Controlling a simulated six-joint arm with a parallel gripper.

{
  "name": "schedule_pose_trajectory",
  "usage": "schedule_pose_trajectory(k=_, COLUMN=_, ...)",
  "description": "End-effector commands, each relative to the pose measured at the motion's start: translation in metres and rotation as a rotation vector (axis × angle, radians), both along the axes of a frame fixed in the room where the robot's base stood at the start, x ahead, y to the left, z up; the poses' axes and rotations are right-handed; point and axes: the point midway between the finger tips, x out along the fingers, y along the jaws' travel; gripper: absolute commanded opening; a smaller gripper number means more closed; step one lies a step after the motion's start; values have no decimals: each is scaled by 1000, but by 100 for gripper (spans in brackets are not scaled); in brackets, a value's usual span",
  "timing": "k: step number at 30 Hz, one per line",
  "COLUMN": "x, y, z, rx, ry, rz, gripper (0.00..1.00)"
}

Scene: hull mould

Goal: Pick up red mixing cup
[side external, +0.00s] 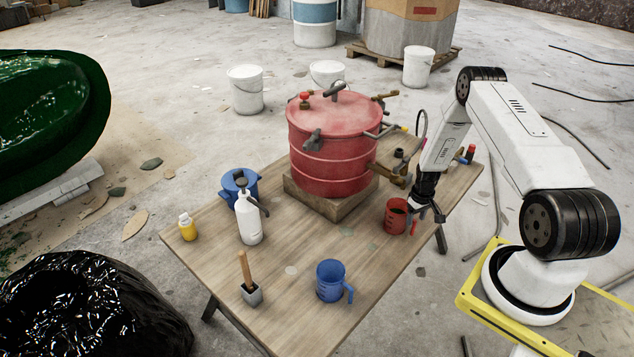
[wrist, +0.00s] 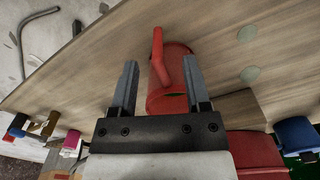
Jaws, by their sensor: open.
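The red mixing cup (side external: 395,217) stands upright on the wooden table, near its right edge and in front of the red pressure pot. My gripper (side external: 428,212) is beside the cup, just to its right in the side view, with its fingers pointing down. In the wrist view the cup (wrist: 172,85) and its handle show between the two open fingers of my gripper (wrist: 160,64). The fingers are apart and hold nothing. I cannot tell whether either finger touches the cup.
The large red pot (side external: 335,145) with valves and clamps stands on a wooden block (side external: 330,198) close behind the cup. A blue cup (side external: 331,281), a brush (side external: 248,280), a white spray bottle (side external: 249,220), a blue pot (side external: 238,182) and a yellow bottle (side external: 187,228) stand farther left.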

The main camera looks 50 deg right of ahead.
Motion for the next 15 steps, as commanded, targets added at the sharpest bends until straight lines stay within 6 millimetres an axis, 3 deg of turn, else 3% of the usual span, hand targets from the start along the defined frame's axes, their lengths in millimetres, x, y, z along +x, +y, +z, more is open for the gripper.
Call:
schedule_pose_trajectory(k=7, x=0, y=-1, z=-7, rx=0, ry=0, rz=0, gripper=61)
schedule_pose_trajectory(k=15, x=1, y=-3, z=-31, rx=0, ry=1, rz=0, gripper=61)
